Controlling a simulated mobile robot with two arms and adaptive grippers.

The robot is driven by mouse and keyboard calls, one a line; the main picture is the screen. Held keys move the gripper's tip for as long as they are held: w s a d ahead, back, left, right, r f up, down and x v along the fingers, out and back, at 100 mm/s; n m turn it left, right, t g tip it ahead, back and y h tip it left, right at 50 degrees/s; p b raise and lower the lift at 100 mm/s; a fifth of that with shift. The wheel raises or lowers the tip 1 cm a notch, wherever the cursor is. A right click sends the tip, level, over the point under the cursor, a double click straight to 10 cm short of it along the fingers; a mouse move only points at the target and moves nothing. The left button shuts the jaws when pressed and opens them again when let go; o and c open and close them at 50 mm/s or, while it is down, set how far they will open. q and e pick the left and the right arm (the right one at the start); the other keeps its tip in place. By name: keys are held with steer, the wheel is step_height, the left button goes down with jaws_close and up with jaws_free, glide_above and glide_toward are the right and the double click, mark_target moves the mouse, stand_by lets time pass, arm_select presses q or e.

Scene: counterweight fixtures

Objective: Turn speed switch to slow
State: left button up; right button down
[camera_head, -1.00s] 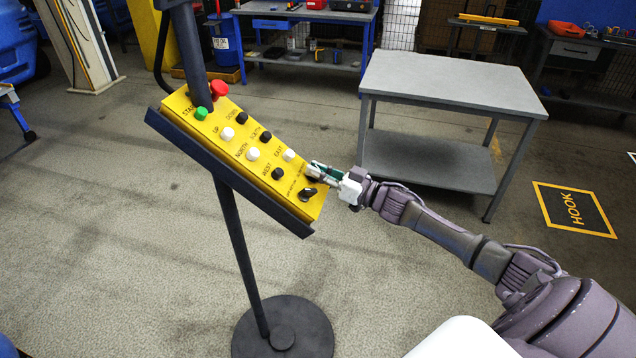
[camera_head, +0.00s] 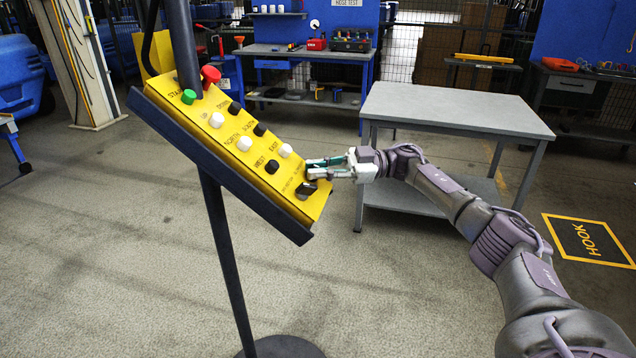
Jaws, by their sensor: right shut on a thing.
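The yellow control panel (camera_head: 228,135) stands tilted on a dark post, with several buttons and a dark rotary switch (camera_head: 306,190) at its lower right end. My right gripper (camera_head: 312,170) reaches in from the right at that lower end, just above this visible switch. Its fingers are shut on a switch knob that they largely hide; I cannot read which setting it has. My left gripper is out of view.
A red stop button (camera_head: 210,75) and a green start button (camera_head: 188,97) sit at the panel's upper end. A grey table (camera_head: 450,108) stands behind my right arm. A blue workbench (camera_head: 305,53) is further back. The floor in front is clear.

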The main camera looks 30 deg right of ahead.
steer(key=shift+n+g+b, duration=0.6)
steer(key=shift+n+g, duration=0.2)
steer(key=shift+n, duration=0.1)
steer(key=c, duration=1.2)
jaws_free()
steer(key=v, duration=0.7)
steer(key=shift+d, duration=0.25)
